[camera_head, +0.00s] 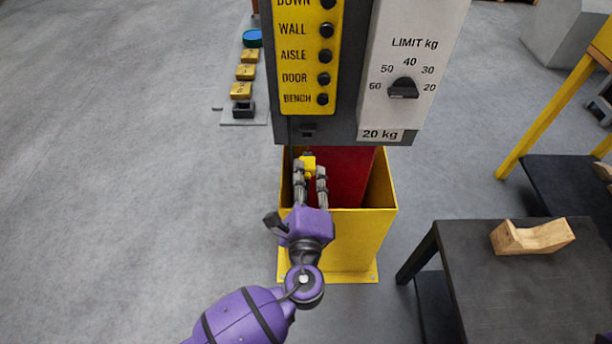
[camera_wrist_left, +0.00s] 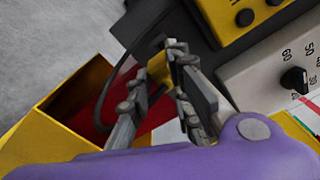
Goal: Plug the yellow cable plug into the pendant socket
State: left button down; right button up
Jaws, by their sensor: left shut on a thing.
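My left gripper (camera_head: 310,174) is shut on the yellow cable plug (camera_head: 309,163), just below the lower edge of the dark pendant panel (camera_head: 350,132). In the left wrist view the yellow plug (camera_wrist_left: 159,67) sits between the fingertips of my left gripper (camera_wrist_left: 162,72), and a dark cable (camera_wrist_left: 118,75) curves beside it. A small dark socket (camera_head: 308,131) shows on the panel under the yellow button strip. The plug appears a little below it and apart in the head view; the depth between them is hard to tell. My right gripper is out of view.
An open yellow bin (camera_head: 345,240) with a red part (camera_head: 345,178) inside stands below the panel. A black table (camera_head: 530,290) with a wooden block (camera_head: 532,237) is at the right. A weight-limit dial (camera_head: 403,88) is on the panel.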

aim_at(306, 162)
pick_arm(q)
jog(key=shift+f, duration=0.1)
jog(key=shift+w, duration=1.6)
jog(key=shift+w+b, duration=0.3)
jog(key=shift+w, duration=0.6)
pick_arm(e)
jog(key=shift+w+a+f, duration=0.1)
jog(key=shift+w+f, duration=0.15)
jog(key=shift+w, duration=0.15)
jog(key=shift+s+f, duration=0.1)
pick_arm(q)
jog(key=shift+w+b, duration=0.3)
jog(key=shift+w, duration=1.05)
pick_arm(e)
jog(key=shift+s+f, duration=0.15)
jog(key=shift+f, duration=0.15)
